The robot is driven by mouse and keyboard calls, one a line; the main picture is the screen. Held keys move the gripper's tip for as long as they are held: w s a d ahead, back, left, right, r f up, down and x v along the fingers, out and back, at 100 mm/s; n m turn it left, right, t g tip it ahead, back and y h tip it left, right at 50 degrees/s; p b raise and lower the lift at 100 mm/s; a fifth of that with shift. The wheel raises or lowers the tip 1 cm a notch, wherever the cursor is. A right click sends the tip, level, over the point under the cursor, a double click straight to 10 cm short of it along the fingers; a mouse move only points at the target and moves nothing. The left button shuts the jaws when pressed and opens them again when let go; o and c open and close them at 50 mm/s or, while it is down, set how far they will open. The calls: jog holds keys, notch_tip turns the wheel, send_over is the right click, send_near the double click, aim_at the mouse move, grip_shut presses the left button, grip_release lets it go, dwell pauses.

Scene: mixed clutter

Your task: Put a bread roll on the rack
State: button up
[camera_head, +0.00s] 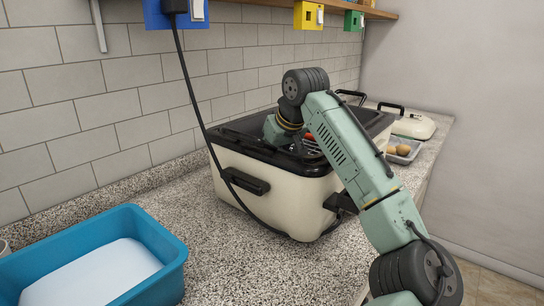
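A cream roaster (262,192) with a black rim stands on the counter, its top open. My arm bends over it and its wrist end (277,131) reaches down into the opening. My fingers are not clear behind the wrist and the dark rim, so I cannot tell whether they are open or hold anything. A small grey tray (416,152) behind the roaster holds brownish rounded pieces that look like bread rolls (402,149). A rack inside the roaster cannot be made out clearly. A small reddish thing (312,137) shows inside, beside my wrist.
A blue tub (150,232) with a white bottom stands at the front left. A cream lid (414,126) lies at the back. A black cord hangs from above, past the roaster. A wall runs along the left. Speckled counter (235,262) is bare in front of the roaster.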

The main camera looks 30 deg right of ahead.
jog(key=shift+f, duration=0.1)
jog(key=o, duration=1.2)
jog(key=shift+r, duration=0.25)
jog(key=b+v, duration=0.1)
jog(key=v, duration=1)
jog(key=shift+s+r, duration=0.25)
jog(key=shift+r, duration=0.05)
